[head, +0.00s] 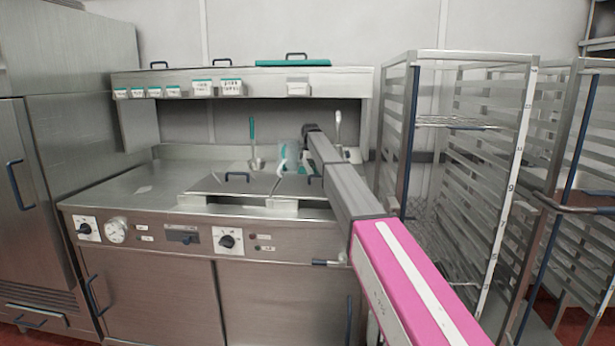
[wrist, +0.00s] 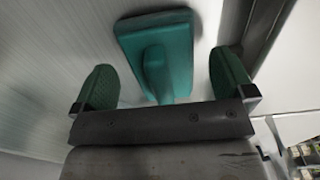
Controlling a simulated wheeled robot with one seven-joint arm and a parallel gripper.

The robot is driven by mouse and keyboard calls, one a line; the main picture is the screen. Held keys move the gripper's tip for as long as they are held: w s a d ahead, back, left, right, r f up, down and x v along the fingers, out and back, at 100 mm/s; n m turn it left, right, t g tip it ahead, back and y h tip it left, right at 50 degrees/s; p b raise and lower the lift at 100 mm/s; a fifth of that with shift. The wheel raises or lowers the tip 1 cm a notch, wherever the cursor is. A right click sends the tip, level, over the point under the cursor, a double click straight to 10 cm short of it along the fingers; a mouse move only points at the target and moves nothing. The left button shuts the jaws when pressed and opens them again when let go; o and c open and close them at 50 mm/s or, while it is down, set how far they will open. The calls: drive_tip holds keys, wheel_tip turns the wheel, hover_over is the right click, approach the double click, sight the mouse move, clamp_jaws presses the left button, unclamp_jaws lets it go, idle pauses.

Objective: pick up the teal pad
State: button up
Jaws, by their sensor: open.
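The teal pad (wrist: 181,37) is a flat, rounded block with a teal grip (wrist: 156,72) on its near face. In the wrist view it is in front of a pale ribbed surface. My gripper (wrist: 164,74) is open, with one green finger on each side of the grip. Gaps show between the fingers and the grip, so it is not clamped. In the head view my arm reaches over the kettle top; small teal parts (head: 283,157) show near its end, but I cannot tell pad from fingers there.
A steel counter (head: 120,190) with hinged lids (head: 232,184) lies below my arm. A shelf (head: 240,83) holding a teal lid (head: 292,63) spans above. A utensil with a teal handle (head: 252,130) stands behind. A wire rack (head: 470,56) is close on the right.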

drive_tip(key=shift+f, duration=0.7)
drive_tip(key=c, duration=0.9)
drive_tip(key=shift+r, duration=0.1)
drive_tip(key=shift+c, duration=0.2)
drive_tip(key=shift+r, duration=0.5)
drive_tip(key=r, duration=0.1)
drive_tip(key=a+r, duration=0.1)
drive_tip(key=r, duration=0.2)
drive_tip(key=shift+s+a, duration=0.15)
drive_tip(key=shift+s, duration=0.25)
drive_tip(key=s+a+r, duration=0.5)
drive_tip(key=a+r, duration=0.1)
drive_tip(key=a, duration=0.2)
drive_tip(key=shift+s+a, duration=0.2)
drive_tip(key=shift+a, duration=0.15)
